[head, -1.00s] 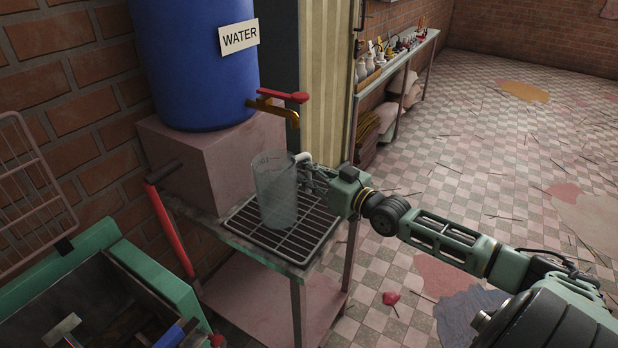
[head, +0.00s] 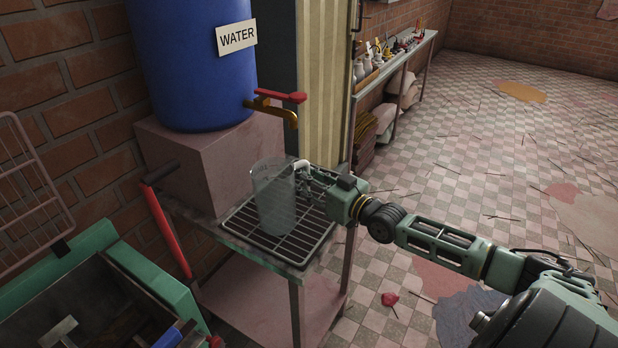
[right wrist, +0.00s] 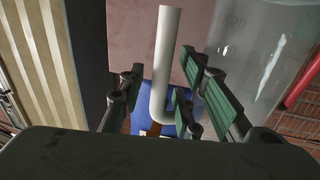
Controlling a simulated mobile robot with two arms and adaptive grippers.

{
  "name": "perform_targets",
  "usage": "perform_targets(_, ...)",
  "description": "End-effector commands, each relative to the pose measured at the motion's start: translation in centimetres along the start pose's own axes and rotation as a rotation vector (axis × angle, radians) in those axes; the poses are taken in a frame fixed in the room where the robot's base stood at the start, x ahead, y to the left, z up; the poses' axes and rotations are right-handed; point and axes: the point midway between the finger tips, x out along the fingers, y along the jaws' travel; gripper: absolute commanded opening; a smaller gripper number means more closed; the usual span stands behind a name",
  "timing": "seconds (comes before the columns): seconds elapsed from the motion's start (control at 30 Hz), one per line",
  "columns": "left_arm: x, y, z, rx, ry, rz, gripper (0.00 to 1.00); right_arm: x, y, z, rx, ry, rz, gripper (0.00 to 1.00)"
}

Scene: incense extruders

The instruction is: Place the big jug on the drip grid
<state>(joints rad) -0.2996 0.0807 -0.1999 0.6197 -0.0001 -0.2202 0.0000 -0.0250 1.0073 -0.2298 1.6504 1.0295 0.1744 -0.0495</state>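The big jug (head: 273,205) is a clear, see-through vessel with a pale handle. In the head view it stands on the dark drip grid (head: 313,236), below and a little left of the tap's spout. My right gripper (head: 308,180) is at the handle, on the jug's right side. In the right wrist view the white handle (right wrist: 165,60) runs between the fingers (right wrist: 163,92), with visible gaps on both sides, so the gripper looks open around it. The jug's clear wall (right wrist: 262,60) fills the upper right there. My left gripper is not in view.
A blue water barrel (head: 190,65) with a brass tap (head: 275,107) and red lever sits on a pinkish block (head: 190,165) behind the grid. A green-edged machine (head: 150,275) is at lower left. A shelf with small bottles (head: 385,60) stands further back.

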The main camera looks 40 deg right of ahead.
Motion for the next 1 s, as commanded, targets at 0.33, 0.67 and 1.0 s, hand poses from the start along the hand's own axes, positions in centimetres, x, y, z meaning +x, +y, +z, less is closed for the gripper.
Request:
perform_targets(0.33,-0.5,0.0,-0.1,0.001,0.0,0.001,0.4,-2.6,0.0,0.0,0.001,-0.005,0.0,0.31)
perform_targets(0.67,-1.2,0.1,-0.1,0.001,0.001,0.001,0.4,-7.1,0.0,0.0,0.002,-0.006,0.0,0.31)
perform_targets(1.0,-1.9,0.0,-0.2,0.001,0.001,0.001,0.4,-10.9,0.0,-0.1,0.001,-0.003,0.001,0.31)
